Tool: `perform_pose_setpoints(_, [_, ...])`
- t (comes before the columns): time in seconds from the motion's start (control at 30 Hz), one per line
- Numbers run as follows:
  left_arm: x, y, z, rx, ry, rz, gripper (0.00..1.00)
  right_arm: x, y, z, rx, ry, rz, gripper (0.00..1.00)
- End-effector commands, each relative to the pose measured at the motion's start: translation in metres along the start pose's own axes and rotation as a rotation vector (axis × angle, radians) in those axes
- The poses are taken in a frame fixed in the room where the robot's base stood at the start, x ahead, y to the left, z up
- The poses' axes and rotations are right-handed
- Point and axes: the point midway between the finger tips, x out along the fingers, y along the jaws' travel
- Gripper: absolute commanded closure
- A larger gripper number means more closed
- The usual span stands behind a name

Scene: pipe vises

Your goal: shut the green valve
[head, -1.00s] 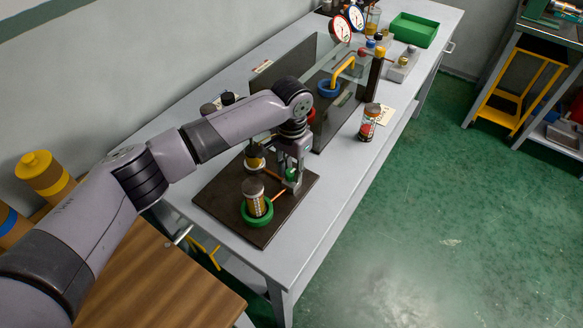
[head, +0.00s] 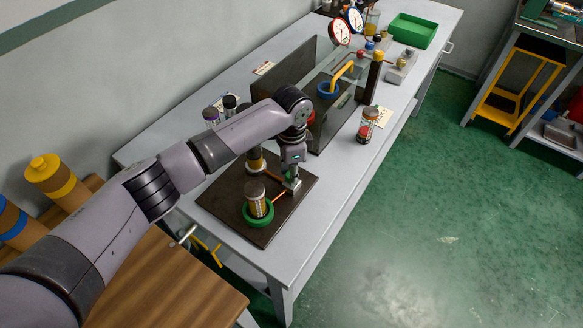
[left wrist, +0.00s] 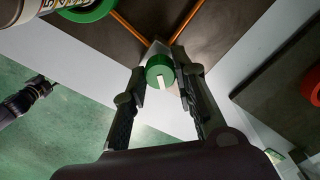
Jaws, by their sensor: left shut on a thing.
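The green valve (left wrist: 160,68) is a round green knob with a white mark on its face, seen in the left wrist view. It sits on a pale block where two copper pipes meet, at the corner of a dark board (head: 224,198). My left gripper (left wrist: 163,74) is shut on the green valve, with one finger on each side of it. In the head view my left gripper (head: 291,172) points down at the board's right side and hides most of the valve.
A canister in a green ring (head: 257,206) stands on the board, with another canister (head: 255,162) behind. A dark panel with a blue ring (head: 328,89) and a loose canister (head: 367,125) stand farther along the grey bench. A green bin (head: 413,30) is at the far end.

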Motion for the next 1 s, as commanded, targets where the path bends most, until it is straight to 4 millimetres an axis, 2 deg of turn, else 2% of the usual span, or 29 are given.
perform_pose_setpoints(0.6, [-0.0017,-0.0009,-0.0009,0.567,0.003,-0.003,1.00,-0.0106,0.0003,-0.0005,0.000,0.000,0.000,0.60])
perform_pose_setpoints(1.0, [-0.0016,-0.0010,-0.0011,0.795,0.003,-0.004,1.00,-0.0112,0.0004,-0.0004,0.000,-0.001,0.000,0.60])
